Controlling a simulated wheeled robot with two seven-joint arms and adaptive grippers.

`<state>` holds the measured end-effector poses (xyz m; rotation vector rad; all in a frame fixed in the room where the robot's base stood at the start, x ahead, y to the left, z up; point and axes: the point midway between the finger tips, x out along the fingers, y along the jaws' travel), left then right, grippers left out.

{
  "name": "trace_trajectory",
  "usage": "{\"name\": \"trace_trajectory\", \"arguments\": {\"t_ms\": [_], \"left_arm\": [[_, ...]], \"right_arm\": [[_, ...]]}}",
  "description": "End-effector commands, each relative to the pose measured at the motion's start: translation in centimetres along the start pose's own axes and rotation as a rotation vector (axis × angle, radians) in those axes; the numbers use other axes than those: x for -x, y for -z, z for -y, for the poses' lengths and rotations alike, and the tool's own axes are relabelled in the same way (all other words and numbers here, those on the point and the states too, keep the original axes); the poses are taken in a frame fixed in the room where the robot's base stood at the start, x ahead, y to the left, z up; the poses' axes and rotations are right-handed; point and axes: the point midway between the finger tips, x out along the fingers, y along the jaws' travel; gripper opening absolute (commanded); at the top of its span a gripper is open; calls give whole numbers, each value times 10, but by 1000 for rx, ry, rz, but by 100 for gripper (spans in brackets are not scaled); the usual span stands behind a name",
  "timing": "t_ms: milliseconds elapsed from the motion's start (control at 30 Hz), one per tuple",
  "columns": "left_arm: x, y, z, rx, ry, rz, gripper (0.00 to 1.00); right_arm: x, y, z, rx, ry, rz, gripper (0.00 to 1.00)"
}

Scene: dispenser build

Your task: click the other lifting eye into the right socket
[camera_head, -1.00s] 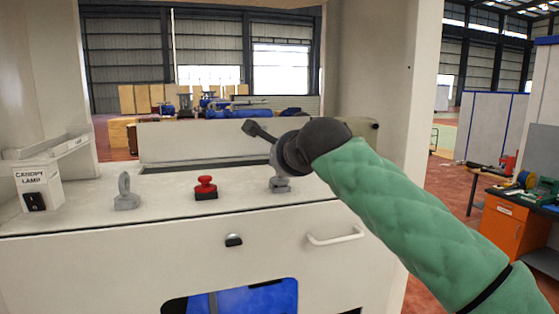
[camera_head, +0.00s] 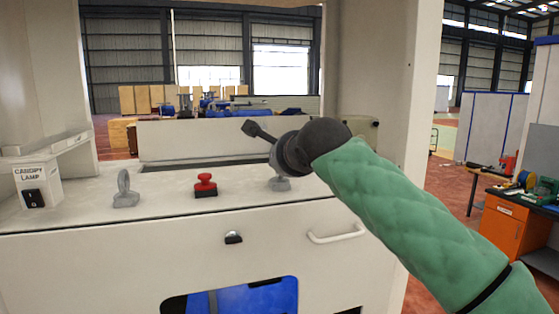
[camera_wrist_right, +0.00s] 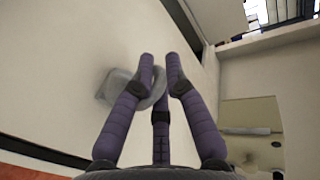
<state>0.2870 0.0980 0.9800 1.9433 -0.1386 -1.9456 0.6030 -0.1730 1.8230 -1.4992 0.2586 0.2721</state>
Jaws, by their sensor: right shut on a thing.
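My right gripper (camera_head: 277,160) is at the right part of the machine's light top panel, its fingers mostly hidden behind my wrist in the head view. In the right wrist view its purple fingers (camera_wrist_right: 160,68) are shut on the ring of a grey lifting eye (camera_wrist_right: 108,88). The base of this lifting eye (camera_head: 279,184) shows just below the gripper, at the panel surface. The right socket is hidden under it, and I cannot tell whether the base is fully seated. Another grey lifting eye (camera_head: 125,190) stands upright on the left of the panel. My left gripper is not in view.
A red button (camera_head: 206,186) sits on the panel between the two lifting eyes. A canopy lamp switch box (camera_head: 38,188) is at the left. A white handle (camera_head: 336,234) and a black latch (camera_head: 233,238) are on the front face. A tall post (camera_head: 378,70) rises behind my right arm.

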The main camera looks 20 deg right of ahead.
Motion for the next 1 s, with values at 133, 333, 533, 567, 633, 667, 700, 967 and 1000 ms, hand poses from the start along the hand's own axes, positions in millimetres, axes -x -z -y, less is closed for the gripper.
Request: {"name": "trace_trajectory", "arguments": {"t_ms": [133, 333, 533, 567, 633, 667, 700, 967, 1000], "left_arm": [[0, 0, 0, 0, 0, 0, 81], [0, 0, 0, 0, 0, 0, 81], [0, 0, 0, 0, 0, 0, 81], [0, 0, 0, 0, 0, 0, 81], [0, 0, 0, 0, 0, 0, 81], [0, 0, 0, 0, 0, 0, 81], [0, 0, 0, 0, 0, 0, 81], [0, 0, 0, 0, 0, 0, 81], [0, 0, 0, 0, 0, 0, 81]], "right_arm": [[1, 0, 1, 0, 2, 0, 0], [1, 0, 1, -1, 3, 0, 41], [0, 0, 1, 0, 2, 0, 41], [0, 0, 0, 0, 1, 0, 50], [0, 0, 0, 0, 1, 0, 65], [0, 0, 0, 0, 1, 0, 65], [0, 0, 0, 0, 1, 0, 65], [0, 0, 1, 0, 1, 0, 65], [0, 0, 1, 0, 1, 0, 65]]}}
